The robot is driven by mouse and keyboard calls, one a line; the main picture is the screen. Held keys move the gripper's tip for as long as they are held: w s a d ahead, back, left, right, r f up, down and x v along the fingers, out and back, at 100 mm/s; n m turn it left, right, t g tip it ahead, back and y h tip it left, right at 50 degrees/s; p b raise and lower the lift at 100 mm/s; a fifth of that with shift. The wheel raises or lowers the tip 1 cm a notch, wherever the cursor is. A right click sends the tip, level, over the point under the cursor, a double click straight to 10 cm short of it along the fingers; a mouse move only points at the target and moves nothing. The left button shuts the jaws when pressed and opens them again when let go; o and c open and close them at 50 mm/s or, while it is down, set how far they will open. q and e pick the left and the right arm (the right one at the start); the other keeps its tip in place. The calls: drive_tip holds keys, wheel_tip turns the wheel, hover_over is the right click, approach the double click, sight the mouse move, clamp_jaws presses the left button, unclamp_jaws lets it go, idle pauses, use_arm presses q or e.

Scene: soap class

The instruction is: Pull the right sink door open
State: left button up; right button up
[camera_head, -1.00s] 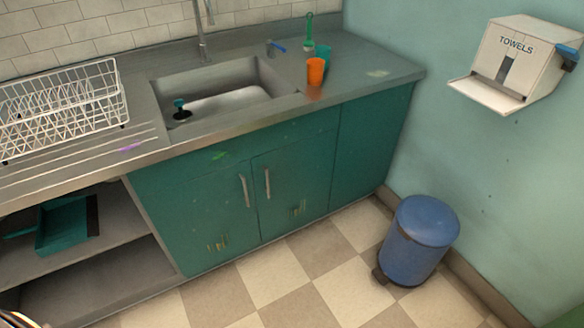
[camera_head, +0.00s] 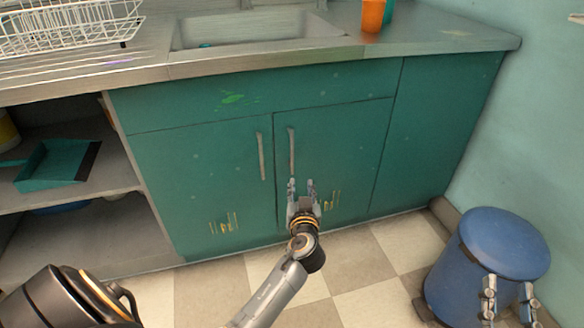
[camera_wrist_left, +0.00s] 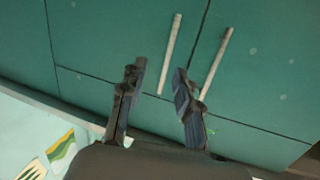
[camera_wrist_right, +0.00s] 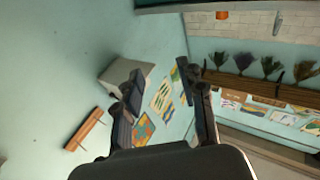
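The right sink door (camera_head: 335,150) is teal and shut, with a vertical metal handle (camera_head: 291,150) near its left edge. My left gripper (camera_head: 301,183) is open in front of this door, just below the handle in the head view. In the left wrist view, which looks upside down, the same handle (camera_wrist_left: 170,52) shows in line with the gap between the open left fingers (camera_wrist_left: 160,75); contact cannot be told. The left sink door (camera_head: 200,170) is shut too, with its own handle (camera_head: 261,156). My right gripper (camera_head: 508,290) is open and empty at the lower right.
A blue bin (camera_head: 500,245) stands on the floor at right, behind my right gripper in the head view. The counter (camera_head: 440,45) overhangs the doors. An open shelf with a teal dustpan (camera_head: 58,165) is at left. The checkered floor (camera_head: 335,270) before the doors is clear.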

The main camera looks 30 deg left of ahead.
sight(292, 147)
use_arm(q)
drive_tip(key=shift+n+t+y, duration=0.3)
drive_tip(key=shift+n+y, duration=0.4)
drive_tip(key=shift+n, duration=0.1)
drive_tip(key=w+a+r, duration=0.1)
drive_tip(key=w+a, duration=0.1)
drive_tip(key=w+a+r+b, duration=0.1)
drive_tip(key=w+a, duration=0.1)
drive_tip(key=w+a+r, duration=0.2)
drive_tip(key=shift+a+b, duration=0.2)
drive_tip(key=shift+b, duration=0.2)
drive_tip(key=x, duration=0.5)
drive_tip(key=shift+f+b, duration=0.15)
drive_tip(key=shift+b, duration=0.25)
drive_tip(key=shift+w+a, duration=0.25)
use_arm(e)
drive_tip(key=s+r+t+y, duration=0.2)
drive_tip(key=s+r+t, duration=0.4)
drive_tip(key=r, duration=0.4)
drive_tip(key=shift+s+d+r, duration=0.2)
drive_tip(key=shift+s+d, duration=0.1)
drive_tip(key=shift+d, duration=0.05)
use_arm(q)
drive_tip(key=shift+c, duration=0.2)
clamp_jaws()
